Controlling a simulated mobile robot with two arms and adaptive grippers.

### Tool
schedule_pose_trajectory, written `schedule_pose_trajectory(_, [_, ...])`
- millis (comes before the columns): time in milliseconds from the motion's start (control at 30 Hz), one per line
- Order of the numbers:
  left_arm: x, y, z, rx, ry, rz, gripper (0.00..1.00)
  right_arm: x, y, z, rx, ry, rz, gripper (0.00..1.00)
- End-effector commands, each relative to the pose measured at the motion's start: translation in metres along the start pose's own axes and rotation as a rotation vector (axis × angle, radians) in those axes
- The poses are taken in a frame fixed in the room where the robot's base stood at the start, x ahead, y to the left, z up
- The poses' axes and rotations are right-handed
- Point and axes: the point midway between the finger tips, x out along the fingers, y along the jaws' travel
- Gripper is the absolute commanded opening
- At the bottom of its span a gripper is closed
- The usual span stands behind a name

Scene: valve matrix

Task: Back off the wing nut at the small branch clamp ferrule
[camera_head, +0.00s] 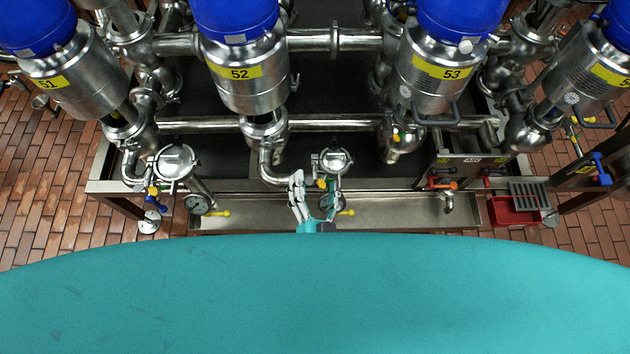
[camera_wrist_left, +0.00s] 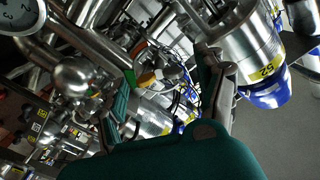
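My left gripper (camera_head: 314,188) is in front of the middle pipe branch, below the valve labelled 52. Its two fingers stand apart with a gap between them. A small orange-yellow part (camera_head: 322,184), perhaps the wing nut, shows between the fingers beside a round steel fitting (camera_head: 335,160). In the left wrist view the open fingers (camera_wrist_left: 165,85) frame an orange part (camera_wrist_left: 147,78) on the steel pipework, apart from both fingers. The ferrule and the nut's wings are too small to make out. My right gripper is not in view.
Valve 52 (camera_head: 246,72) and valve 53 (camera_head: 439,70) hang above. A gauge (camera_head: 198,204) sits at the left branch. A steel trough (camera_head: 400,211) runs along the front. A red bin (camera_head: 512,210) stands at the right. Pipes crowd the space behind the gripper.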

Motion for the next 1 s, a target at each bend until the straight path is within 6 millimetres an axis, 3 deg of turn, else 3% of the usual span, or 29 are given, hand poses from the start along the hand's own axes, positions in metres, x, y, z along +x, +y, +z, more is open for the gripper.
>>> schedule_pose_trajectory(67, [0.0000, 0.0000, 0.0000, 0.000, 0.000, 0.000, 0.67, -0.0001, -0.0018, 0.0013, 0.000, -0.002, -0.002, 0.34])
schedule_pose_trajectory(467, [0.0002, -0.0001, 0.0002, 0.001, 0.000, 0.000, 0.16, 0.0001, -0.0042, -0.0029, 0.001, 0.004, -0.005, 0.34])
schedule_pose_trajectory(767, [0.0002, -0.0004, -0.0004, -0.037, 0.000, 0.000, 0.16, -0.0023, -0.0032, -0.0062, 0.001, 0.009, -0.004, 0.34])
schedule_pose_trajectory(1000, [-0.0001, -0.0005, -0.0010, -0.175, -0.001, 0.002, 0.16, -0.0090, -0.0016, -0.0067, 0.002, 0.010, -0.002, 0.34])
